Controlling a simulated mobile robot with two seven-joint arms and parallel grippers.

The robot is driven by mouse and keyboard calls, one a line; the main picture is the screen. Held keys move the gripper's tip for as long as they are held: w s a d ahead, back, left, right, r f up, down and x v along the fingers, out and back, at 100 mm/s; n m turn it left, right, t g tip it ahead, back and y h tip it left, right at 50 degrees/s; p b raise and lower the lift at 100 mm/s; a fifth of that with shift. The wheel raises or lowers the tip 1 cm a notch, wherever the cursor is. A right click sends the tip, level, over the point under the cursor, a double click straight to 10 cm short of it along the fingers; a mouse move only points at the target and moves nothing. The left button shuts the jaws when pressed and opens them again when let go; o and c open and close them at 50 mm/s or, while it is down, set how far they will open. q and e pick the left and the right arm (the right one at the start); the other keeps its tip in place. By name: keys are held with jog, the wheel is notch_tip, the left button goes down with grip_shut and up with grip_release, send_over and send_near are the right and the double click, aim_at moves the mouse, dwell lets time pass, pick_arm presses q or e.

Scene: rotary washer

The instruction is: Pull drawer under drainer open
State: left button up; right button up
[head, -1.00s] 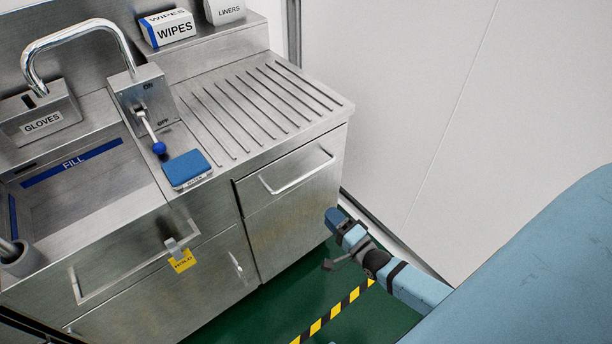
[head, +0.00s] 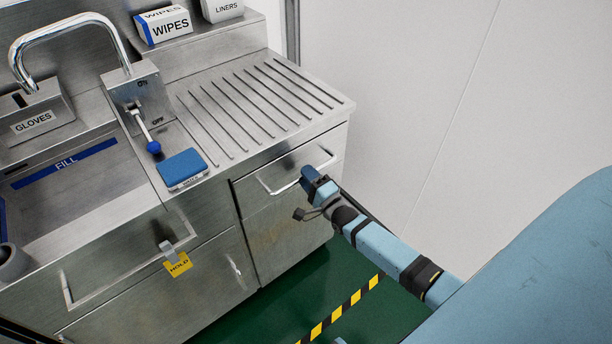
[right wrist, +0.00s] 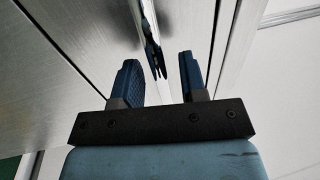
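The steel drawer (head: 318,156) under the ridged drainer (head: 255,105) is closed, its front flush with the cabinet. Its bar handle (head: 277,188) runs across the front. My right gripper (head: 310,178) is at the right part of this handle and hides some of it. In the right wrist view, my right gripper (right wrist: 158,80) is open, with its two blue fingers apart. The shiny handle bar (right wrist: 150,30) extends into the gap between them, and neither finger is visibly pressed on it. My left gripper is not in view.
A drawer to the left carries a yellow HOLD tag (head: 178,264) at its handle. A blue sponge (head: 183,168) and a blue-knobbed lever (head: 150,140) sit above. A white wall (head: 420,100) stands right of the cabinet. Green floor (head: 290,300) in front is clear.

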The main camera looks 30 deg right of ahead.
jog(key=shift+w+r, duration=0.1)
jog(key=shift+w, duration=0.3)
jog(key=shift+c, duration=0.5)
grip_shut()
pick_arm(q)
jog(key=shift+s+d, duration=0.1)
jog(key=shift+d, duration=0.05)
pick_arm(e)
jog(key=shift+s+a, duration=0.1)
jog(key=shift+s, duration=0.05)
